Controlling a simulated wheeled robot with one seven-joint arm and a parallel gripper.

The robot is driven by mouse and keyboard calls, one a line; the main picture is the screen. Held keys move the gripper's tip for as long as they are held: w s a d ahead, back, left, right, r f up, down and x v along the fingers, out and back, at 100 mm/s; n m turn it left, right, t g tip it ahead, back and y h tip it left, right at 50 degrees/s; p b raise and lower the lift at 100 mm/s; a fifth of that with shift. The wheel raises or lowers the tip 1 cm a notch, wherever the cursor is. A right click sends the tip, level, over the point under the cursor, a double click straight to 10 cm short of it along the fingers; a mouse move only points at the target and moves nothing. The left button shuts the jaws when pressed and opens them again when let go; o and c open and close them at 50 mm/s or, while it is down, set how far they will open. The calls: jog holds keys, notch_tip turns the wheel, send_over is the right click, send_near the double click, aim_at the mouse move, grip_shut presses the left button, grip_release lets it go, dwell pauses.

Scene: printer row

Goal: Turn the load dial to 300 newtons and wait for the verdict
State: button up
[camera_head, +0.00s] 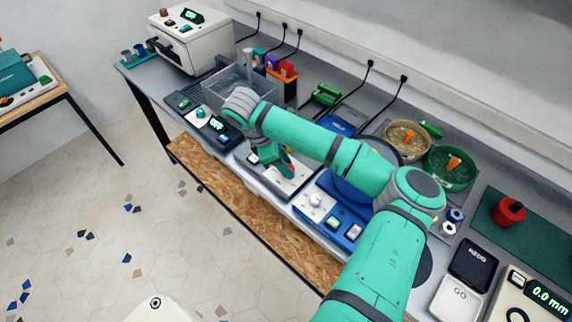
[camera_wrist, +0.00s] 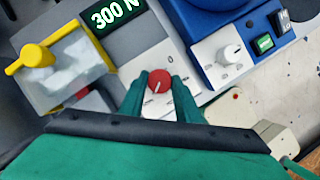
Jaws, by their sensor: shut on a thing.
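The red load dial (camera_wrist: 159,82) with a white pointer mark sits on a white panel in the wrist view. My gripper (camera_wrist: 161,79) is shut on the dial, one green finger on each side. The load display (camera_wrist: 115,13) above it reads 300 N in bright green-white digits. In the head view my gripper (camera_head: 287,172) reaches down to the white panel (camera_head: 296,185) of this machine, and the dial itself is hidden there. A clear piece (camera_wrist: 66,75) with a yellow knob (camera_wrist: 35,56) is beside the display. I can make out no verdict.
Right of it stands a blue machine with a white knob (camera_wrist: 230,52) and a lit green button (camera_wrist: 264,43).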

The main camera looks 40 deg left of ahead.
jog(key=shift+a+m+g, duration=0.1)
jog(key=shift+m+g, duration=0.2)
jog(key=shift+m, duration=0.2)
jog(key=o, duration=1)
jog(key=shift+o, duration=0.2)
jog(key=shift+a+r, duration=0.1)
jog(key=shift+r, duration=0.25)
jog(key=v, duration=1)
jog(key=shift+s, duration=0.15)
jog(key=shift+a+f, duration=0.1)
jog(key=shift+a, duration=0.05)
